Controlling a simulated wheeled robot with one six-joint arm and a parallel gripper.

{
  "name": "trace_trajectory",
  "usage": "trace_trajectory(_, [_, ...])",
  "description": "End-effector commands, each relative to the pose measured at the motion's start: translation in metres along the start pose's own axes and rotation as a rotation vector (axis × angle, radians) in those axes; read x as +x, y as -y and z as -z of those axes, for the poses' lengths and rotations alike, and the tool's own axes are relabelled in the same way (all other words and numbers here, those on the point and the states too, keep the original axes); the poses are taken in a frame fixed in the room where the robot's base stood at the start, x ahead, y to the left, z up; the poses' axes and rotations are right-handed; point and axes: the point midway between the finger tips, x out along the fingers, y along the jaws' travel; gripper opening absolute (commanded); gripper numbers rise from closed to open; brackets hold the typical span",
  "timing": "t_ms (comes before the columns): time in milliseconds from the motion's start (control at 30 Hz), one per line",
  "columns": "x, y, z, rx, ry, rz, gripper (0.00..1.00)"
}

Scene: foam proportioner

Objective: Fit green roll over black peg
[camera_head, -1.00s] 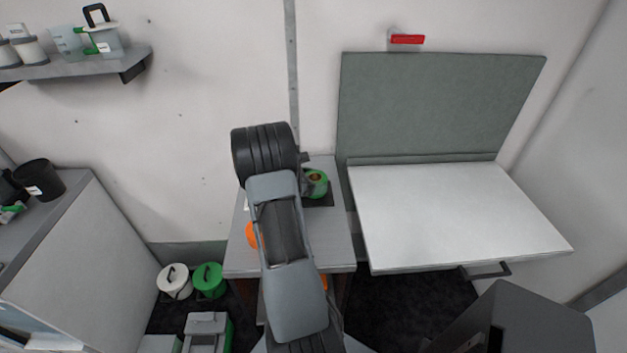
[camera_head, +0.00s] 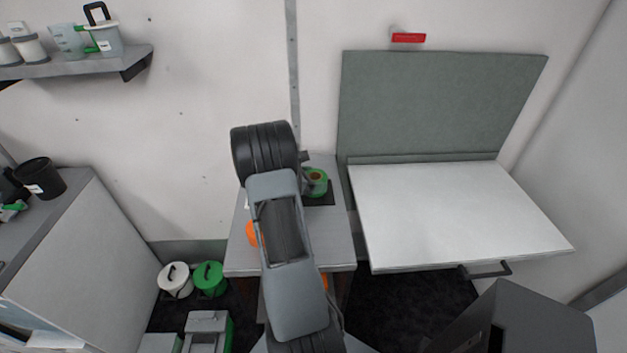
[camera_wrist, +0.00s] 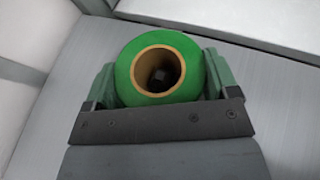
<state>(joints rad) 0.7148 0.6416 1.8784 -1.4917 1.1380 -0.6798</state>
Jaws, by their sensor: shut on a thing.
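The green roll (camera_wrist: 190,66) is a ring with a tan core, held between the two green-padded fingers of my gripper (camera_wrist: 158,85) in the wrist view. Through its core I see a small dark shape (camera_wrist: 160,76), which may be the black peg; I cannot tell whether it is inside the core or below it. In the head view the green roll (camera_head: 318,183) shows just right of my arm, above a dark base plate (camera_head: 322,200) on the small grey table. My gripper is mostly hidden there by my arm. The peg is not visible in the head view.
The small grey table (camera_head: 341,235) carries an orange object (camera_head: 252,233), partly behind my arm. A white fold-down table (camera_head: 450,215) stands close on the right. The wall is behind. Green and white buckets (camera_head: 208,278) stand on the floor at left.

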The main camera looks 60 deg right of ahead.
Motion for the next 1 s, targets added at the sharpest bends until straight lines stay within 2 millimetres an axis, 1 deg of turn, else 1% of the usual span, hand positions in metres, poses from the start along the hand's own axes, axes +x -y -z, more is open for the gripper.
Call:
trace_trajectory(567, [0.0003,-0.0001,0.0001,0.000,0.000,0.000,0.55])
trace_trajectory(1000, [0.0032,-0.0001,0.0071,0.000,0.000,0.000,0.55])
